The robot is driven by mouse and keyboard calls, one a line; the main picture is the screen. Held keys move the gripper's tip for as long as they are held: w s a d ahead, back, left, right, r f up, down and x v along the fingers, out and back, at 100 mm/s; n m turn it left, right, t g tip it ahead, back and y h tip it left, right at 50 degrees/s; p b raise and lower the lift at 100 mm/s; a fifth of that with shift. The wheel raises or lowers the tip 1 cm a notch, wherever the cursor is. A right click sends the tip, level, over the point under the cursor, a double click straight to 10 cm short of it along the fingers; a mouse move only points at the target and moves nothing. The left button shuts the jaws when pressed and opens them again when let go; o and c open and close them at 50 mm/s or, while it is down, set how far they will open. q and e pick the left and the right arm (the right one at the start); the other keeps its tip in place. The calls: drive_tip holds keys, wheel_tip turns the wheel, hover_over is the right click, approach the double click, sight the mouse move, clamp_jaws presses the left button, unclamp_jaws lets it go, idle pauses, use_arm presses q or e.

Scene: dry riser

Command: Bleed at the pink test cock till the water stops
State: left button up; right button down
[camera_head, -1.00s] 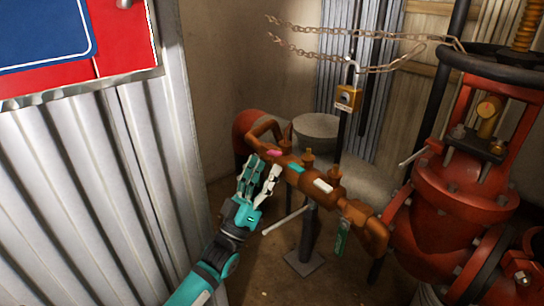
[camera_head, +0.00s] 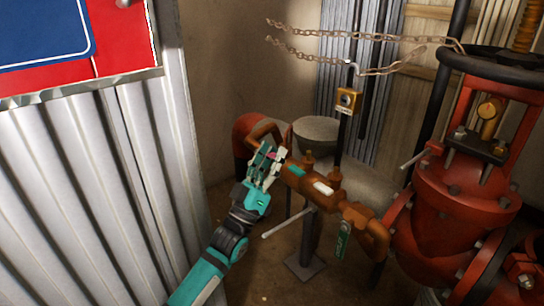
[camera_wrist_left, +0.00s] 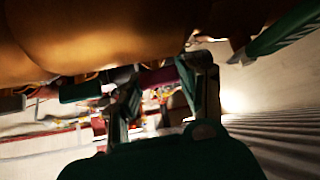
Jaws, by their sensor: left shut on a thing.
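The pink test cock (camera_head: 281,153) is at the left end of the orange-brown valve body (camera_head: 310,183); only a small bit of pink shows past my fingers. My left gripper (camera_head: 267,157) reaches up from the lower left and is shut on the pink test cock. In the left wrist view the pink handle (camera_wrist_left: 158,76) shows between the fingers, close under a large brown body. A teal cock (camera_head: 296,171) and a white cock (camera_head: 323,188) sit further right on the body. I cannot make out any water. My right gripper is not in view.
A grey bowl (camera_head: 316,130) stands behind the valve body. A padlock (camera_head: 348,100) and chains (camera_head: 340,34) hang above. A green tag (camera_head: 342,240) hangs at the right, before a large red valve (camera_head: 465,195). A corrugated metal wall (camera_head: 90,190) borders my arm on the left.

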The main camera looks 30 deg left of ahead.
use_arm(q)
drive_tip(key=shift+c, duration=1.3)
drive_tip(key=shift+m+h+b, duration=0.3)
drive_tip(key=shift+m+h, duration=1.3)
drive_tip(key=shift+m, duration=0.1)
drive_tip(key=o, duration=1.2)
drive_tip(key=shift+s+f, duration=0.1)
drive_tip(key=shift+f, duration=0.05)
drive_tip(key=v, duration=1.1)
drive_tip(key=shift+s+f, duration=0.15)
drive_tip(key=shift+s, duration=0.25)
drive_tip(key=shift+a, duration=0.1)
